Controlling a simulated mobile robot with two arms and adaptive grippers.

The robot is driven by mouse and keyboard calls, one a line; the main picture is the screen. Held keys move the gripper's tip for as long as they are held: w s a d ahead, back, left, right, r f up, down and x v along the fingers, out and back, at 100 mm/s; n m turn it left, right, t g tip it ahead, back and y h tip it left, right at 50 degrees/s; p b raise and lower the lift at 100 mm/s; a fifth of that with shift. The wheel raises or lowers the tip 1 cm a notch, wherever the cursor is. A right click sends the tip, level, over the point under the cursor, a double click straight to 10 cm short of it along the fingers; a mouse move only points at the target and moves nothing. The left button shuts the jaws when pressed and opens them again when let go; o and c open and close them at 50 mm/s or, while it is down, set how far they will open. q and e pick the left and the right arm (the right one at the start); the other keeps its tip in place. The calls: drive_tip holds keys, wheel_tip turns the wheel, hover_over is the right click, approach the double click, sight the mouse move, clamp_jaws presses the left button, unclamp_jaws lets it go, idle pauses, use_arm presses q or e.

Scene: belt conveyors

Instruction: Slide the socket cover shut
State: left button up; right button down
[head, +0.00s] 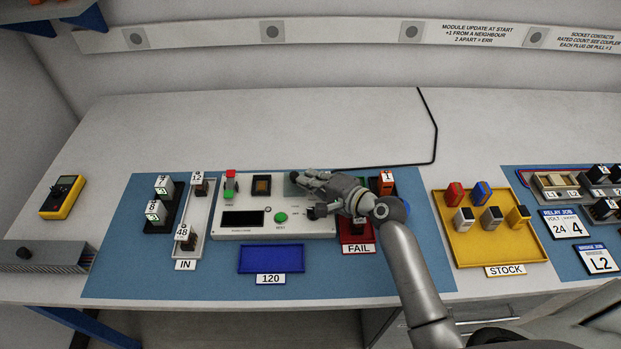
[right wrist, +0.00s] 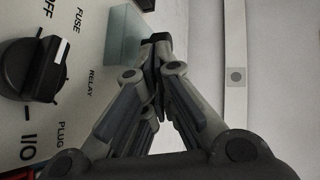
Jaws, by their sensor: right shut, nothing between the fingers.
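The socket cover is a translucent greenish piece (head: 291,190) at the top edge of the white tester (head: 230,232), partly hidden behind my right gripper (head: 298,178). In the right wrist view the cover (right wrist: 123,34) is a pale teal block standing on the panel, to the left of the fingertips. My right gripper (right wrist: 157,40) is shut and empty, its tips close beside the cover's right side; I cannot tell if they touch. The socket under the cover is not clear to see. My left gripper is not in view.
A black rotary knob (right wrist: 34,68) stands on the panel. The tester has a green button (head: 281,217) and a dark display. A red FAIL tray (head: 357,238) lies beneath my arm, a blue tray (head: 271,259) in front and a yellow STOCK tray (head: 494,250) right. The table behind is mostly clear.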

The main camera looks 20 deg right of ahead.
drive_tip(key=a, duration=0.3)
drive_tip(key=w+a+p, duration=0.1)
drive_tip(key=a, duration=0.2)
drive_tip(key=w+a+p, duration=0.1)
drive_tip(key=a, duration=0.2)
drive_tip(key=shift+w, duration=0.25)
drive_tip(key=shift+d+r, duration=0.1)
drive_tip(key=shift+s+p, duration=0.15)
drive_tip(key=shift+p, duration=0.15)
